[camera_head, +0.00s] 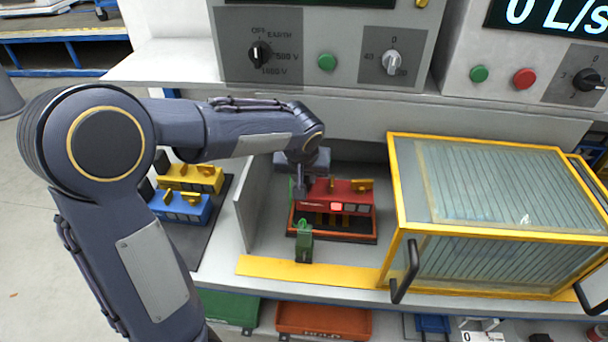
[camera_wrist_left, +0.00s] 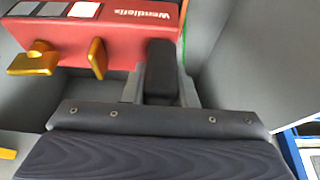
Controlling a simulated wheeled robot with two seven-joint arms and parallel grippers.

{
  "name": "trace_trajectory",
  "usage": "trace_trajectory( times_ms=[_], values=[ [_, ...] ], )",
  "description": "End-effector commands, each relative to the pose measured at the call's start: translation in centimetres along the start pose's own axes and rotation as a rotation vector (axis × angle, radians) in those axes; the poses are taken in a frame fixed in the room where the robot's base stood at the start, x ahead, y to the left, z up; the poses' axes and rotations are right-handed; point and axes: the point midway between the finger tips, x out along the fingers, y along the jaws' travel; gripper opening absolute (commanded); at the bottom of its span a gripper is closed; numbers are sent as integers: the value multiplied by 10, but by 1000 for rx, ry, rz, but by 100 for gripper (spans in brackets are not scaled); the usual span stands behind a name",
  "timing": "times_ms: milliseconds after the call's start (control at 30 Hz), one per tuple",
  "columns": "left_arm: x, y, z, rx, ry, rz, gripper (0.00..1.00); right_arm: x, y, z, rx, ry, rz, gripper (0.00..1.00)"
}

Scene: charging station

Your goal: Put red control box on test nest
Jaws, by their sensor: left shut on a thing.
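The red control box (camera_head: 349,188) has yellow knobs and a row of small square windows, one lit red. My left gripper (camera_head: 303,192) is shut on its left end. In the left wrist view the red control box (camera_wrist_left: 115,32) shows its white lettering, and a dark finger (camera_wrist_left: 161,70) of my gripper lies against that end. The test nest (camera_head: 340,239) is a dark tray with an orange-red rim and yellow stripes. The box is over its back part, and the front part shows bare. I cannot tell whether the box touches the nest. My right gripper is not in view.
A green clamp-like part (camera_head: 304,243) stands at the nest's front left. A grey wall (camera_head: 252,205) is left of the bay, and a yellow-framed glass guard (camera_head: 490,190) is right of it. Yellow (camera_head: 195,178) and blue (camera_head: 181,207) control boxes are on a dark mat at left.

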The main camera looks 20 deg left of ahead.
Motion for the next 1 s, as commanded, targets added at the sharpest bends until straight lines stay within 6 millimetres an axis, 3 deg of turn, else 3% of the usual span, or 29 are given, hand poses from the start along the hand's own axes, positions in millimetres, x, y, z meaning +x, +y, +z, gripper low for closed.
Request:
trace_trajectory(
  times_ms=[700, 1000],
  values=[
    [53, 0, 22, 0, 0, 0, 0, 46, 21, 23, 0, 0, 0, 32],
    [58, 0, 24, 0, 1, 0, 0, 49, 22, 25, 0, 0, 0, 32]
  ],
)
